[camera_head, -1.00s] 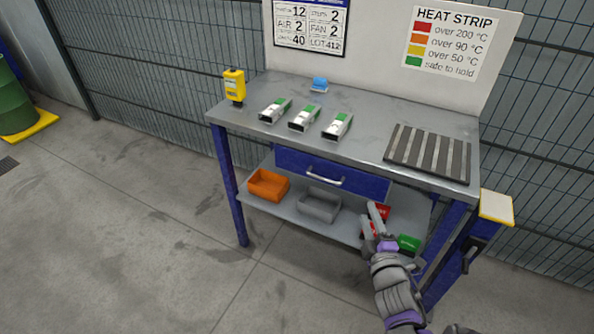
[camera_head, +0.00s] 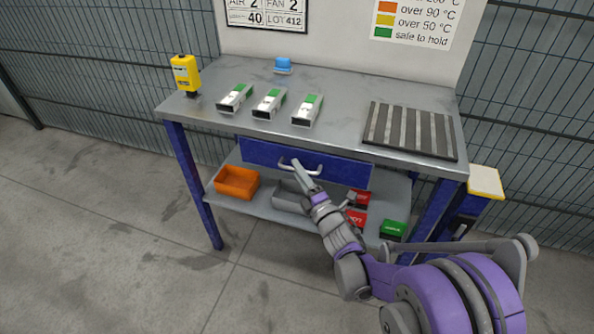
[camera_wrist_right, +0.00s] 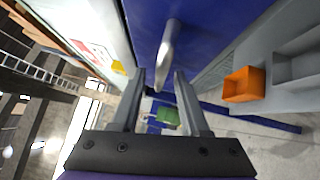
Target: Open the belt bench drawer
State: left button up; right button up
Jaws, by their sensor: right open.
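The belt bench drawer (camera_head: 262,153) has a blue front under the grey bench top and looks shut. Its silver bar handle (camera_head: 316,169) is at the middle of the front. My right gripper (camera_head: 303,172) is at the handle, with its fingers pointing toward the drawer and covering part of the bar. In the right wrist view the jaws (camera_wrist_right: 160,74) are open, and the handle (camera_wrist_right: 170,42) shows ahead of and between the two fingers, against the blue front. I cannot tell whether the fingers touch it. My left gripper is not in view.
The bench top (camera_head: 340,95) carries several white-and-green parts, a yellow device (camera_head: 186,73) and a ribbed dark mat (camera_head: 410,131). The lower shelf holds an orange bin (camera_head: 236,182), a grey bin (camera_head: 289,196), and red and green boxes (camera_head: 394,229). Open floor lies in front.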

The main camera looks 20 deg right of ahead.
jog(key=shift+w+a+r, duration=0.1)
jog(key=shift+w, duration=0.4)
jog(key=shift+c, duration=0.2)
grip_shut()
dwell(1.0)
